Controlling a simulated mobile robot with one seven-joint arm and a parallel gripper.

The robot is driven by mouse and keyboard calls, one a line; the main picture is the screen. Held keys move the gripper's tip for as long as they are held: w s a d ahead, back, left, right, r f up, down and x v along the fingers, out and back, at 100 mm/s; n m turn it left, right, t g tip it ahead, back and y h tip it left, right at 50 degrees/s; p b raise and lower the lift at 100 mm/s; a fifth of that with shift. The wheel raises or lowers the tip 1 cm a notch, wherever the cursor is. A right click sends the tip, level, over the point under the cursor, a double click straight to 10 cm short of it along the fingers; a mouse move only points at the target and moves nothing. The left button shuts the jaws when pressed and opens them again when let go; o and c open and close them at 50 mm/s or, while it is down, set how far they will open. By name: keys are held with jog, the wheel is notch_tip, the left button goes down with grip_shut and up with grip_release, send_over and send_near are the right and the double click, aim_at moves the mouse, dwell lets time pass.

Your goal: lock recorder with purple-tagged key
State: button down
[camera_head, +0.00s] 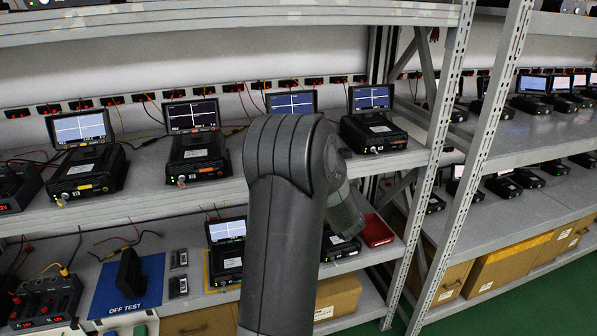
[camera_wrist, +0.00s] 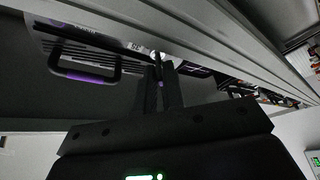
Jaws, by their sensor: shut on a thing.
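In the wrist view my gripper (camera_wrist: 161,75) is shut on a small key (camera_wrist: 155,56). A bit of purple shows between the fingers, and the rest of the key is too small and dark to make out. In the head view my arm hides the gripper, the key and most of a recorder, whose screen (camera_head: 291,103) shows above the arm.
Other recorders, such as a left one (camera_head: 88,172), a middle one (camera_head: 195,158) and a right one (camera_head: 374,133), stand along the shelf (camera_head: 135,205). A metal upright (camera_head: 440,120) is right of my arm. The lower shelf holds a blue mat (camera_head: 100,295) and a red tray (camera_head: 376,231).

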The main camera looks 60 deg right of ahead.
dwell(0.3)
jog(key=c, duration=1.9)
grip_release()
jog(key=v, duration=1)
jog(key=shift+s+a, duration=0.2)
jog(key=shift+s, duration=0.15)
